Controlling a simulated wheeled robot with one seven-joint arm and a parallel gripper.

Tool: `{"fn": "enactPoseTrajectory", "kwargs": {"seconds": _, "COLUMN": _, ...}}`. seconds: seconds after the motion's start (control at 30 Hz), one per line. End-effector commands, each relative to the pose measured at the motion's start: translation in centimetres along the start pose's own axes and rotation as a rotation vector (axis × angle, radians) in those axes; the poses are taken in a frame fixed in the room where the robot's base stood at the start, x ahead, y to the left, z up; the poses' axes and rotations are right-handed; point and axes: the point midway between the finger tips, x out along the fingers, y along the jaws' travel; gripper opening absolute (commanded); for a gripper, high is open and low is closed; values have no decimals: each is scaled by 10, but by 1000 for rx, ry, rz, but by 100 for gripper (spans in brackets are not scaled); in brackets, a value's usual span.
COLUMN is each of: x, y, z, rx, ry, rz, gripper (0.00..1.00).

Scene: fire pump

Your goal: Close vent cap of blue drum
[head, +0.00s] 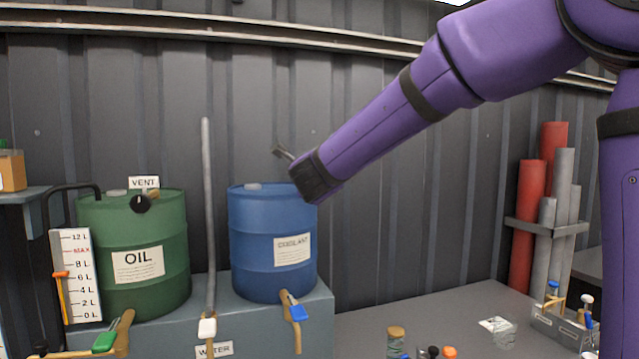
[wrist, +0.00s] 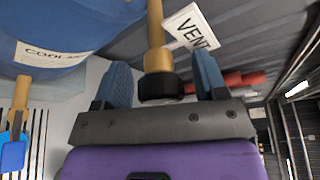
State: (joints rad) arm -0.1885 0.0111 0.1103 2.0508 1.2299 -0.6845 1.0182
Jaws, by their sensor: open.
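The blue drum (head: 272,235), labelled coolant, stands on a grey plinth left of my arm's end. It also fills the upper left of the wrist view (wrist: 75,22). Its vent is a brass pipe (wrist: 156,40) ending in a black cap (wrist: 160,88), beside a white VENT tag (wrist: 191,27). My gripper (wrist: 161,68) is open, with one blue finger on each side of the black cap. Gaps show between the cap and both fingers. In the head view my wrist hides the cap and most of the gripper.
A green oil drum (head: 133,245) with its own black-capped vent (head: 140,203) stands to the left. A grey upright pipe (head: 208,200) rises between the drums. A blue-handled tap (head: 293,308) juts from the blue drum's lower front. Red and grey cylinders (head: 530,225) stand right.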

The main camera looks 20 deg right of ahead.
Motion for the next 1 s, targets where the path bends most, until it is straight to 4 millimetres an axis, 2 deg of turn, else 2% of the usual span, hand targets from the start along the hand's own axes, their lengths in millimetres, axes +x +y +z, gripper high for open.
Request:
{"fn": "enactPoseTrajectory", "kwargs": {"seconds": 0.17, "x": -24, "y": -1, "z": 1, "rx": 0, "ry": -4, "rz": -1, "gripper": 66}}
{"fn": "enactPoseTrajectory", "kwargs": {"seconds": 0.4, "x": -69, "y": 0, "z": 0, "rx": 2, "ry": -3, "rz": 0, "gripper": 66}}
{"fn": "enactPoseTrajectory", "kwargs": {"seconds": 0.6, "x": -96, "y": 0, "z": 0, "rx": 1, "ry": -2, "rz": 0, "gripper": 66}}
{"fn": "enactPoseTrajectory", "kwargs": {"seconds": 0.77, "x": -104, "y": 0, "z": -1, "rx": 0, "ry": 0, "rz": 0, "gripper": 66}}
{"fn": "enactPoseTrajectory", "kwargs": {"seconds": 1.0, "x": -105, "y": 0, "z": 0, "rx": -1, "ry": 1, "rz": 0, "gripper": 66}}
